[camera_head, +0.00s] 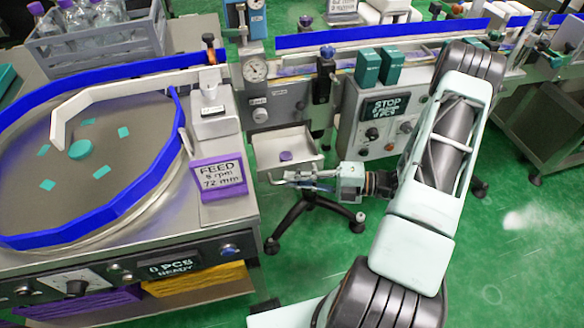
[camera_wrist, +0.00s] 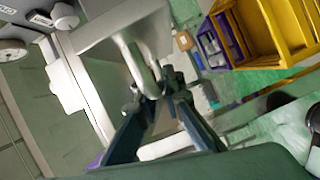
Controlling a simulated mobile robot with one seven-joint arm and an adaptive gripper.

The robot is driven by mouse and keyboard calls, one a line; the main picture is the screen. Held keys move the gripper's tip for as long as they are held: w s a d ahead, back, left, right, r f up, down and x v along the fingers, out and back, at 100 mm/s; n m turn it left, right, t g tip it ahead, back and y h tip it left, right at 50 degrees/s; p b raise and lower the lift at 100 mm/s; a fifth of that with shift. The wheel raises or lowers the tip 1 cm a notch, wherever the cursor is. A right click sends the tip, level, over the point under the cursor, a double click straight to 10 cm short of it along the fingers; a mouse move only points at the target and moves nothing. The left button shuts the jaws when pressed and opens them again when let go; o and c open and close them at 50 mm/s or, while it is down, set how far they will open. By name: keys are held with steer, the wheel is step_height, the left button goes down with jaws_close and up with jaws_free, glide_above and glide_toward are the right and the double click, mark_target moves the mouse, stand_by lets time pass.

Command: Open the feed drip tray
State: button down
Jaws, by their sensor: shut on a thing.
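The feed drip tray (camera_head: 268,164) is a pale, shallow drawer under the feed machine, right of the purple FEED sign. It is out of its housing, at least partly, and its inside shows. A small purple piece (camera_head: 286,156) lies in it. My gripper (camera_head: 277,178) is at the tray's front, shut on its handle. In the wrist view the white bar handle (camera_wrist: 142,62) stands out from the tray's front panel (camera_wrist: 108,38), and its end is between my dark fingertips (camera_wrist: 160,95). The exact finger contact is partly hidden.
The feed turntable (camera_head: 105,190) with its blue rim is at the left. A STOP control box (camera_head: 385,115) stands right of the tray, close to my arm. Green floor (camera_head: 510,220) is open at the right.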

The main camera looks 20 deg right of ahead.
steer(key=c, duration=2)
jaws_free()
steer(key=shift+c, duration=0.2)
steer(key=v, duration=1.2)
